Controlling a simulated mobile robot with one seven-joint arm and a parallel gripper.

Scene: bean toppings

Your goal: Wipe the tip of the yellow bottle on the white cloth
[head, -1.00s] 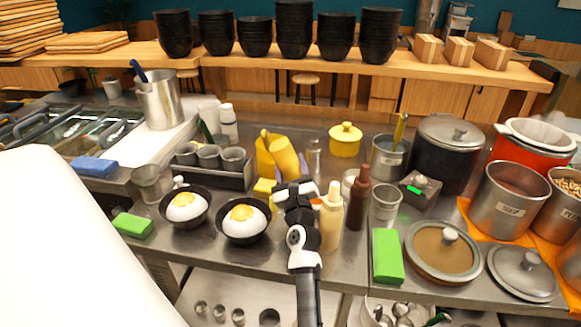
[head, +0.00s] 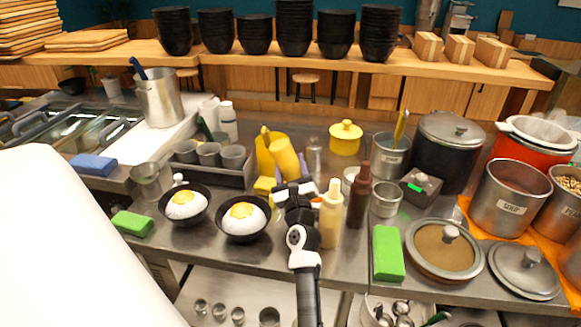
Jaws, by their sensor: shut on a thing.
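My gripper (head: 292,186) is over the middle of the counter, seen from behind, its fingers mostly hidden by its own body. It appears shut on the tilted yellow bottle (head: 285,160), whose broad round end points up and left. The bottle's tip is hidden behind my gripper, so I cannot tell whether it touches anything. I cannot clearly make out the white cloth; a flat white surface (head: 150,146) lies at the left under the steel pot, but I cannot tell if it is cloth.
A cream bottle (head: 331,218) and a brown bottle (head: 359,200) stand close right of my gripper. Two black bowls with egg-topped rice (head: 185,205) (head: 242,217) are left. A yellow jug (head: 264,150) and a rack of cups (head: 208,155) stand behind. A yellow lidded pot (head: 345,139) is farther back.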

